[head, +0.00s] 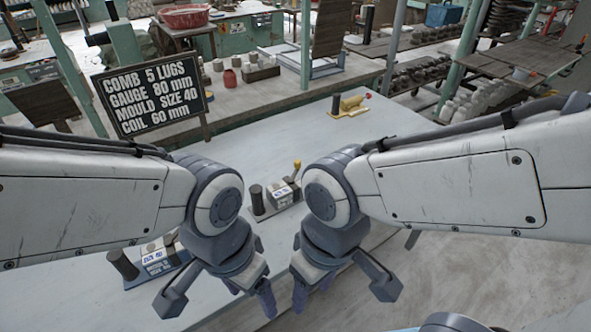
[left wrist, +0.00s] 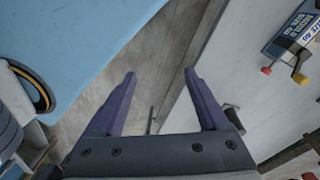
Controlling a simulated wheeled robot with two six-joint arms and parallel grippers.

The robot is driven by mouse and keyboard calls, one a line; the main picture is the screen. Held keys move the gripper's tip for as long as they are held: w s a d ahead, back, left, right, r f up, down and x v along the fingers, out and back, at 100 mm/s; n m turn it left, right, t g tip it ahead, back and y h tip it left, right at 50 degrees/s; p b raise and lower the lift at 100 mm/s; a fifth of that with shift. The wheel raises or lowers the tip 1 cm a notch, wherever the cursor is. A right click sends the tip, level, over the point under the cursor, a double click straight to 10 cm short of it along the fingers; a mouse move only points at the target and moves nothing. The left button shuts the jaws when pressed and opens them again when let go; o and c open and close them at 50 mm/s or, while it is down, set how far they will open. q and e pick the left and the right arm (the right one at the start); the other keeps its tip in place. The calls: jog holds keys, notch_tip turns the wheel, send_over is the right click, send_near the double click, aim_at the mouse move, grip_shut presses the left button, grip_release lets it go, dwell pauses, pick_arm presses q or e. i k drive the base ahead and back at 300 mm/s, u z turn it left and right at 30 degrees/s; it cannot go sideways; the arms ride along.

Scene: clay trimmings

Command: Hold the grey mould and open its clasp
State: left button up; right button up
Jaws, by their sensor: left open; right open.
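My left gripper (head: 252,293) is open and empty, also in the left wrist view (left wrist: 160,76). My right gripper (head: 313,291) is open and empty beside it. Both are apart from the moulds.
A yellow object on a base (head: 349,112) with a black handle stands farther back on the table (head: 330,140). A black sign (head: 148,97) reads "COMB 5 LUGS, GAUGE 80 mm, MOULD SIZE 40, COIL 60 mm". The table between the middle mould and the yellow object is clear.

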aim_at(297, 164)
jog(key=z, duration=2.2)
jog(key=i, duration=1.85)
jog(key=u, duration=3.55)
jog(key=i, duration=0.5)
